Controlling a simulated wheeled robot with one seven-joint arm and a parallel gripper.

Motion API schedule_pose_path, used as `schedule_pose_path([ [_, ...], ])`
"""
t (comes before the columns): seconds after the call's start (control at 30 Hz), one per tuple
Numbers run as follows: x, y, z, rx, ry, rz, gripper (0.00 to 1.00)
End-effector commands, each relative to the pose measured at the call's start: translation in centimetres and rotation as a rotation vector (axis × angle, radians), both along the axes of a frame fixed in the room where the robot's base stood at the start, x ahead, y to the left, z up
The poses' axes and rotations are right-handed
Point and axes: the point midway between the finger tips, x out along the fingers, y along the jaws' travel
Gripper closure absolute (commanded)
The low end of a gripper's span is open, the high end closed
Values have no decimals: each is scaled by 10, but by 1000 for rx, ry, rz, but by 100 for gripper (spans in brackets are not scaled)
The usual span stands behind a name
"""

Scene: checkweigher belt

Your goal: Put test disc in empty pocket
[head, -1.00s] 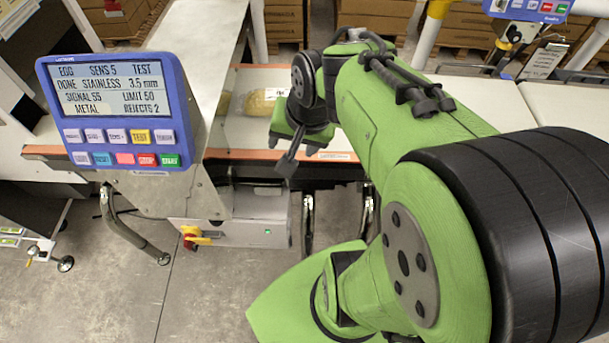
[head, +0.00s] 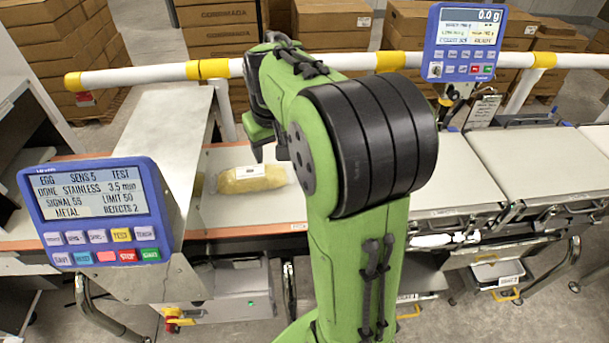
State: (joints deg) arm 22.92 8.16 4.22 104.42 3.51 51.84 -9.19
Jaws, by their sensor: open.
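My gripper (head: 260,148) is over the belt at the centre-left, just above a wrapped yellow pack (head: 248,178) with a white label. One dark finger shows; the rest is hidden behind my green arm. The jaws are open, and I see nothing between them. I cannot make out a test disc or a pocket in this view. The blue metal detector panel (head: 95,212) at the left reads test done, stainless 3.5 mm, signal 55, limit 50, rejects 2.
A steel housing (head: 170,130) stands behind the panel. A white and yellow rail (head: 340,62) crosses behind the belt. A blue weigher display (head: 465,42) reads 0.0 g above pale, bare belts (head: 530,165) at the right. Stacked cartons (head: 215,35) fill the back.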

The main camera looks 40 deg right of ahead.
Motion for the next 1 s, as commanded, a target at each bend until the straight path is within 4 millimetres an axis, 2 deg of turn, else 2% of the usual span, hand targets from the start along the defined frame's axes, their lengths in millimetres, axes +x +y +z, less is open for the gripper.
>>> schedule_pose_path([
  [0.03, 14, -22, -6, 12, 26, -28, 41],
  [0.1, 31, -52, -22, 28, 53, -62, 41],
  [0.2, 47, -95, -51, 55, 85, -110, 41],
  [0.3, 55, -129, -79, 80, 106, -149, 41],
  [0.4, 56, -148, -98, 94, 118, -172, 41],
  [0.57, 57, -155, -119, 102, 124, -180, 41],
  [0.8, 63, -156, -179, 103, 126, -178, 41],
  [0.9, 66, -158, -199, 101, 124, -178, 41],
  [1.0, 67, -158, -210, 99, 123, -178, 41],
])
